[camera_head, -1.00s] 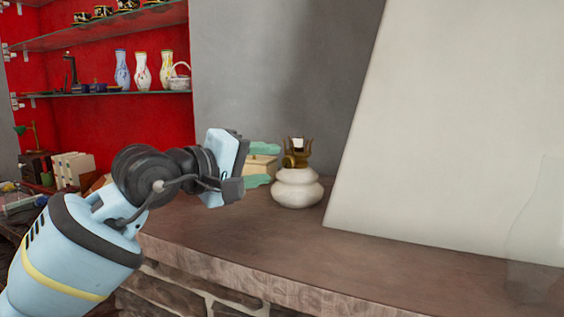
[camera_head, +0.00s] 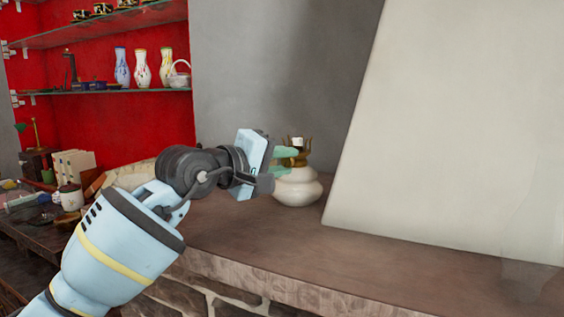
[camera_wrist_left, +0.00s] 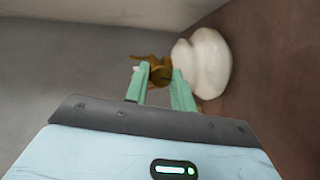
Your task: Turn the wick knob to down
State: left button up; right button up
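The oil lamp has a round white base (camera_head: 297,188) and a brass burner (camera_head: 299,143) on top; it stands upright on the stone ledge. The wick knob is on the burner's left side, largely hidden by my fingers. My left gripper (camera_head: 287,160) reaches it from the left. Its green fingers lie one above the other, with a small gap at the knob. In the left wrist view the fingers (camera_wrist_left: 160,75) stand on both sides of the brass knob (camera_wrist_left: 162,75), with the white base to the right (camera_wrist_left: 209,62). They appear closed on the knob. My right gripper is not in view.
A large pale slanted panel (camera_head: 450,120) stands right of the lamp. A grey wall (camera_head: 270,60) is behind. The ledge (camera_head: 300,245) is clear in front. Shelves with vases (camera_head: 142,67) and a white lidded jar (camera_head: 71,197) are at left.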

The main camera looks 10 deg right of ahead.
pick_arm(q)
grip_shut()
jog(key=shift+n, duration=0.3)
jog(key=shift+n+h, duration=0.6)
jog(key=shift+n, duration=0.5)
jog(key=shift+n+t+h+p, duration=0.5)
jog(key=shift+n+p, duration=0.25)
jog(key=shift+n, duration=0.85)
jog(key=shift+f, duration=0.1)
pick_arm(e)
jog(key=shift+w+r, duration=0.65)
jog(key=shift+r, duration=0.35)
pick_arm(q)
jog(key=shift+n, duration=0.3)
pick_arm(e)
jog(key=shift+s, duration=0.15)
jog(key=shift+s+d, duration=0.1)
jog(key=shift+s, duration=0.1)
